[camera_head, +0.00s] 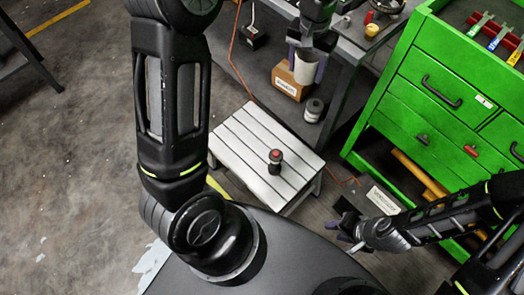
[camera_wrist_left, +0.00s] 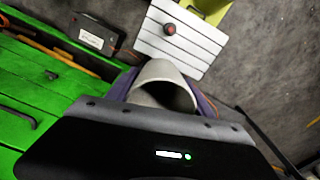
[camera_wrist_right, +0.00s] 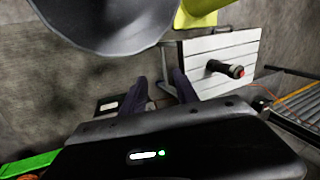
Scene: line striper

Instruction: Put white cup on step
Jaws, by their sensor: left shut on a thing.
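The white cup (camera_head: 304,69) is between the purple fingers of my left gripper (camera_head: 306,72), which is shut on it. In the left wrist view the cup (camera_wrist_left: 160,82) shows its open rim between the fingers. The step (camera_head: 237,140) is a low white slatted stool, in the middle of the head view, below and left of the cup in the picture. It also shows in the left wrist view (camera_wrist_left: 195,48) and the right wrist view (camera_wrist_right: 210,50). My right gripper (camera_head: 350,241) is open and empty, low beside the step's right side.
A black bottle-like object with a red top (camera_head: 275,162) stands on the step; the slats around it are bare. A green drawer cabinet (camera_head: 425,100) stands at the right. A cardboard box (camera_head: 290,82) and a dark roll (camera_head: 314,110) are behind the step, under a grey workbench (camera_head: 352,45).

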